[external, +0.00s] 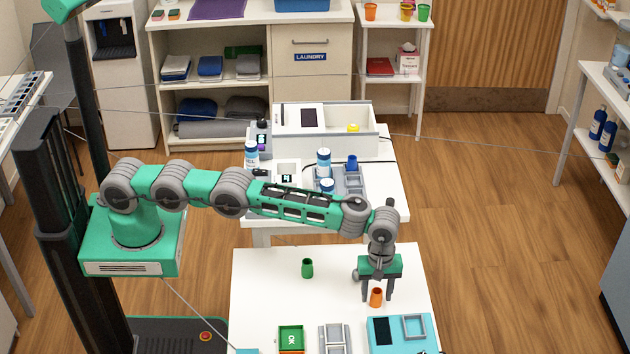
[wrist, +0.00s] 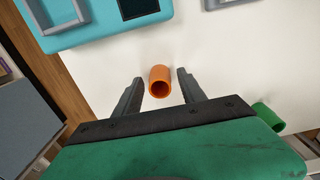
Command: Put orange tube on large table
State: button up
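The orange tube (external: 376,297) stands on the white front table (external: 262,290), near its right side. In the wrist view the orange tube (wrist: 160,82) lies between the tips of my two fingers, with a gap on each side. My gripper (external: 377,296) is open and points down at the tube. In the wrist view my gripper (wrist: 157,88) shows both dark fingers spread apart. I cannot tell how far the fingertips are above the table. Which table counts as the large one is not marked.
A green tube (external: 307,268) stands to the left on the front table. A green OK tray (external: 291,339), a grey tray (external: 334,338) and a teal device (external: 402,334) line the near edge. A second white table (external: 390,190) behind holds a white bin, bottles and a grey rack.

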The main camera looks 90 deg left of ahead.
jog(key=shift+r, duration=0.1)
jog(key=a+r+m+t+p, duration=0.1)
jog(key=a+r+m+p, duration=0.15)
jog(key=r, duration=0.85)
jog(key=a+r+m+p, duration=0.1)
jog(key=a+r+p, duration=0.15)
jog(key=r, duration=0.95)
jog(key=s+a+r+m+t, duration=0.1)
jog(key=s+a+r+m, duration=0.45)
jog(key=s+r, duration=0.35)
jog(key=s+a+r+m+t, duration=0.15)
jog(key=s+a+m, duration=0.3)
jog(key=s, duration=0.85)
jog(key=s+a+f+m, duration=0.1)
jog(key=s+f+m, duration=0.1)
jog(key=s, duration=0.5)
jog(key=s+a+f+m+t, duration=0.1)
jog(key=s+a+f+m, duration=0.1)
jog(key=s+f, duration=0.2)
jog(key=s, duration=0.3)
jog(key=shift+a+m, duration=0.3)
jog(key=shift+m, duration=0.05)
jog(key=shift+s+f, duration=0.15)
